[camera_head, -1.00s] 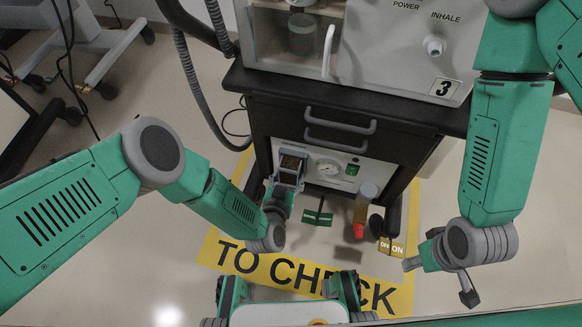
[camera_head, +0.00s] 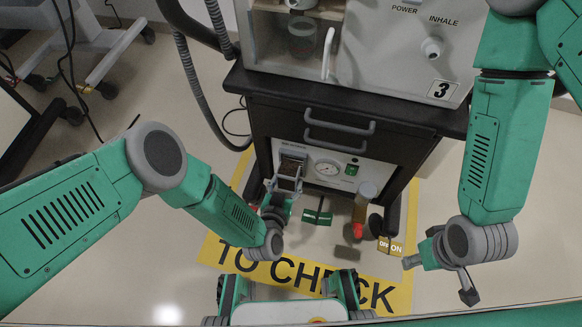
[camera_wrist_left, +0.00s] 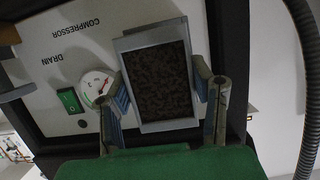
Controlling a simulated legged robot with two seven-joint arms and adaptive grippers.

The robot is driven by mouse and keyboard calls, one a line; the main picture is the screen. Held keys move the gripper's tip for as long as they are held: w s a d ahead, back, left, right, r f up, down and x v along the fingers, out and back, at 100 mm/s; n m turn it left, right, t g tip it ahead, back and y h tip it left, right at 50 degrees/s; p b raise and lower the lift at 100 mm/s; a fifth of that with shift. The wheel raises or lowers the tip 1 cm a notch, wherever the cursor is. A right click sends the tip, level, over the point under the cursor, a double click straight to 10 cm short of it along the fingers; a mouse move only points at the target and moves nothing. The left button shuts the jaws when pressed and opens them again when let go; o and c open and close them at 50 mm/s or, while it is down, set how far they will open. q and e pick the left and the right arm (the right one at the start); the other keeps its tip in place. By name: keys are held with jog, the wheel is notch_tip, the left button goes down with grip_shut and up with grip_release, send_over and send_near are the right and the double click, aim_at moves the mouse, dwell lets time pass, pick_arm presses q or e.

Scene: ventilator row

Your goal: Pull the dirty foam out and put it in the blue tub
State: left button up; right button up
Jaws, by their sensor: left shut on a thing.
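The dirty foam (camera_wrist_left: 157,80) is a dark brown speckled block in a pale grey frame (camera_wrist_left: 141,127), seen face-on in the left wrist view. In the head view the frame (camera_head: 290,172) stands at the left of the compressor panel, with the dark foam (camera_head: 291,165) inside. My left gripper (camera_head: 286,190) is shut on the frame. Its two fingers (camera_wrist_left: 166,100) press on the frame's two sides in the left wrist view. I cannot tell how far the frame is out of the panel. My right gripper (camera_head: 440,276) is open and empty at the right. No blue tub shows.
The ventilator cart (camera_head: 345,95) carries two drawer handles, a gauge (camera_head: 327,168) and a green switch (camera_head: 352,170). A red-tipped bottle (camera_head: 360,211) hangs to the right of the frame. Yellow "TO CHECK" marking (camera_head: 300,273) lies on the floor.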

pick_arm(q)
jog(key=shift+s+a, duration=0.1)
jog(key=shift+s, duration=0.15)
